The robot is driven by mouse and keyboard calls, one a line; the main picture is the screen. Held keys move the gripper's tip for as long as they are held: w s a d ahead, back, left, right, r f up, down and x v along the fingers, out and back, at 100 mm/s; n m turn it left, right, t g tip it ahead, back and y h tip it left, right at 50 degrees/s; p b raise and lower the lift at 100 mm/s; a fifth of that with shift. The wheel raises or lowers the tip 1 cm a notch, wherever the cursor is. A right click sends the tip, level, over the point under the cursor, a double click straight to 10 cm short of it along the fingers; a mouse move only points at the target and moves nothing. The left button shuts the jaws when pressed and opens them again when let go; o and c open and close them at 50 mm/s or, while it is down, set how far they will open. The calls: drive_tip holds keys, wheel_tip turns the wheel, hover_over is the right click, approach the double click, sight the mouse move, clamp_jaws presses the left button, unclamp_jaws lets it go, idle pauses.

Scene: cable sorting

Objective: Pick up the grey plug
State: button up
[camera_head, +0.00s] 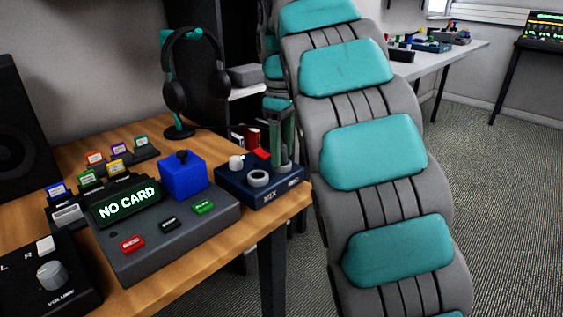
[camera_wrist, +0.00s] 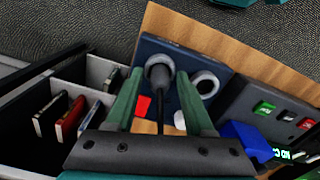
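The navy MIX box (camera_head: 262,190) sits at the table's right corner and bears two round grey sockets. In the wrist view, a dark grey plug (camera_wrist: 159,78) stands in the left socket, with a thin dark stem running toward my gripper. The right socket (camera_wrist: 206,84) looks empty. My gripper (camera_wrist: 160,74) is open, pointing down, with one green finger on either side of the plug; gaps show between fingers and plug. In the head view, my gripper (camera_head: 282,164) is over the box's far right part and hides the plug.
A red piece (camera_head: 262,154) and a white knob (camera_head: 236,162) are on the box close to my fingers. A blue block (camera_head: 184,178) stands on the grey NO CARD console (camera_head: 170,235) to the left. A headphone stand (camera_head: 180,130) is behind.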

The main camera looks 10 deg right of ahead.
clamp_jaws()
drive_tip(key=shift+r, duration=0.1)
idle(0.5)
